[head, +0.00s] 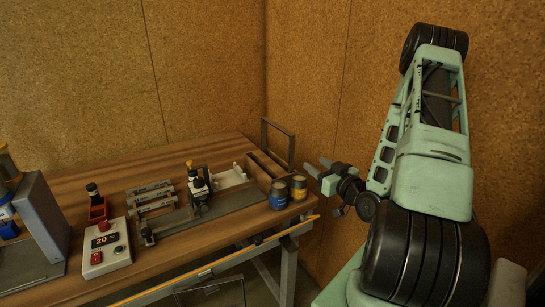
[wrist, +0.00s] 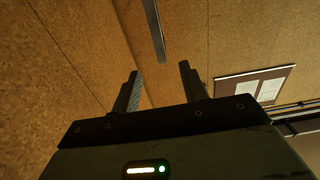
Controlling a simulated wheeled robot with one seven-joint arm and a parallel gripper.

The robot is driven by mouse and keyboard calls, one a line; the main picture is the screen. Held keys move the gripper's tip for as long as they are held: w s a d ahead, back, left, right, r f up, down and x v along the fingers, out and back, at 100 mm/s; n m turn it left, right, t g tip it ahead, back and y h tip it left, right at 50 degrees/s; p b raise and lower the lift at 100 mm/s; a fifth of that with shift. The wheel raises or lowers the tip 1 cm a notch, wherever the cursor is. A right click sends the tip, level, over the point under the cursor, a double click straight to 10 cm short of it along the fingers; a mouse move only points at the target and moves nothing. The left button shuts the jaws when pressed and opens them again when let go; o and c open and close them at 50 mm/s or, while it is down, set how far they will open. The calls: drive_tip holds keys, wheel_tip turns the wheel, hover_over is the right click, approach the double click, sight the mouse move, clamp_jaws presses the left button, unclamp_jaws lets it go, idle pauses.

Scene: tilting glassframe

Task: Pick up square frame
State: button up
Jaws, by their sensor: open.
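A thin grey square frame (head: 279,128) stands upright and slightly tilted at the table's far right corner in the head view. Its lower part sits in or behind a wooden holder (head: 266,164), so its bottom edge is hidden. My gripper (head: 317,167) is to the right of the frame, just off the table's right end and apart from it. In the wrist view my gripper (wrist: 160,68) has two dark fingers wide apart with nothing between them.
Two cans, one blue (head: 278,195) and one yellow-grey (head: 298,187), stand at the right table edge near my gripper. A black and yellow device (head: 198,186) stands on a grey rail left of them. A white control box (head: 106,248) is at the front. Cork walls close the corner behind.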

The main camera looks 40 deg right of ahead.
sight(293, 147)
drive_tip(key=b+x, duration=0.4)
drive_tip(key=x, duration=0.4)
drive_tip(key=shift+d+r, duration=0.1)
drive_tip(key=p+x, duration=0.2)
drive_tip(key=x, duration=0.3)
drive_tip(key=shift+w+d, duration=0.1)
drive_tip(key=shift+w, duration=0.05)
drive_tip(key=shift+w+d, duration=0.15)
drive_tip(key=shift+w, duration=0.35)
clamp_jaws()
